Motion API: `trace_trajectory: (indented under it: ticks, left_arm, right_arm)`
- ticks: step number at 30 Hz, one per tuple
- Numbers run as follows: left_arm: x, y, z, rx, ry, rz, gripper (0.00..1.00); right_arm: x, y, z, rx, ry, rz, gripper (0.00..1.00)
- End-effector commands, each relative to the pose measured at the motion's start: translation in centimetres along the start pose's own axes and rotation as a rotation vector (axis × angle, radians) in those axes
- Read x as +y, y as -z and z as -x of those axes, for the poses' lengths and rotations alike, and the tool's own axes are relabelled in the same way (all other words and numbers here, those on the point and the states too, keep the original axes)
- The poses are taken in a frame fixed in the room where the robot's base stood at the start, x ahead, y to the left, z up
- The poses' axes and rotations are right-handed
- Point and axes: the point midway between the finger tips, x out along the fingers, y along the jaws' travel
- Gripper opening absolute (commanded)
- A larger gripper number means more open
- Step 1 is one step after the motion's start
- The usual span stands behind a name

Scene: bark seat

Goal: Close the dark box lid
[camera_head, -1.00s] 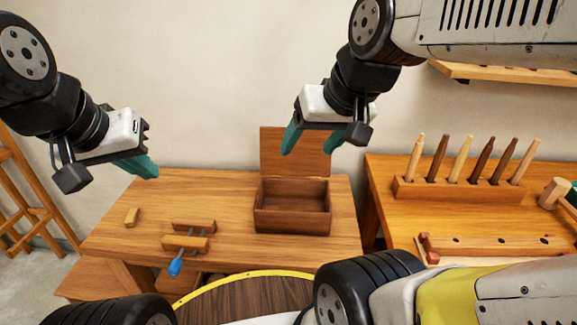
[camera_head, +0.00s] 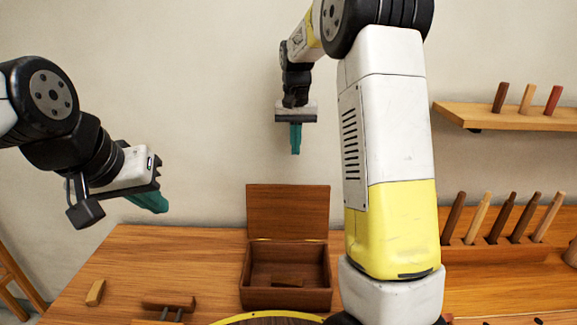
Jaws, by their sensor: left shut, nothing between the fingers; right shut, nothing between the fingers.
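The dark wooden box (camera_head: 287,298) stands on the workbench, with its lid (camera_head: 288,211) upright at the back, so the box is open. A small wooden piece shows inside it. My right gripper (camera_head: 295,152) is shut and empty, pointing down above and behind the raised lid, apart from it. My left gripper (camera_head: 160,208) is shut and empty, to the left of the lid and apart from it.
The wooden workbench (camera_head: 200,262) has a small light block (camera_head: 95,293) and a wooden clamp (camera_head: 168,304) left of the box. A tool rack (camera_head: 503,249) and a wall shelf (camera_head: 510,116) are at the right. My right arm hides the area right of the box.

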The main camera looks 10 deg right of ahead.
Motion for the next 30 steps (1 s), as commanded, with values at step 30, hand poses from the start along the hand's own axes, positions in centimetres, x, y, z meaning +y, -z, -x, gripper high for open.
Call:
trace_trajectory:
  ticks: [30]
  left_arm:
    - [0.0,0.0,0.0,0.000,0.000,0.000,0.00]
  right_arm:
    - [0.0,-3.8,-8.6,-0.001,0.000,0.000,0.00]
